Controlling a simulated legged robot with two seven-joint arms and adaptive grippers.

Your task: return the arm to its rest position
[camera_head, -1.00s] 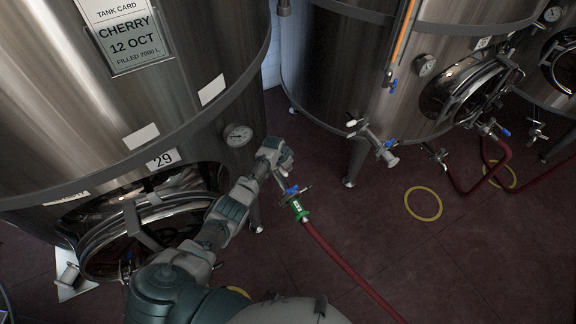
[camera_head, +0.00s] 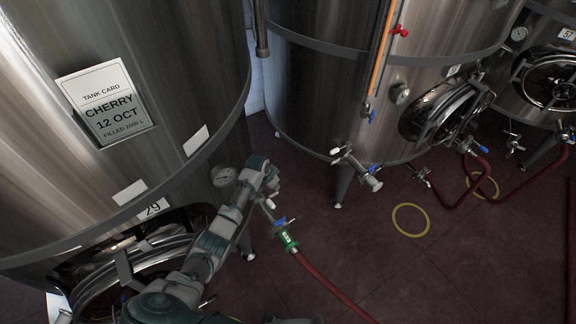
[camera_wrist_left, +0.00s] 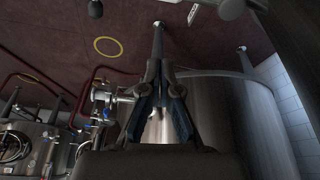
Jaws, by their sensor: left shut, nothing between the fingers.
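My left arm (camera_head: 215,240) comes up from the bottom of the head view. Its gripper (camera_head: 270,182) is in front of the lower part of tank 29 (camera_head: 190,95), just right of the round gauge (camera_head: 223,176). In the wrist view the left gripper's dark fingers (camera_wrist_left: 158,72) lean together, shut with nothing between them. Below it in the head view, a valve with a blue handle (camera_head: 279,221) joins a green-collared coupling (camera_head: 287,240) on a red hose (camera_head: 325,283). The gripper appears apart from this valve. My right gripper is not in view.
A second steel tank (camera_head: 325,95) stands to the right, with a valve (camera_head: 357,168) sticking out low at its front. A red hose (camera_head: 452,200) loops further right. A yellow ring (camera_head: 410,220) marks the clear, dark red floor (camera_head: 400,275).

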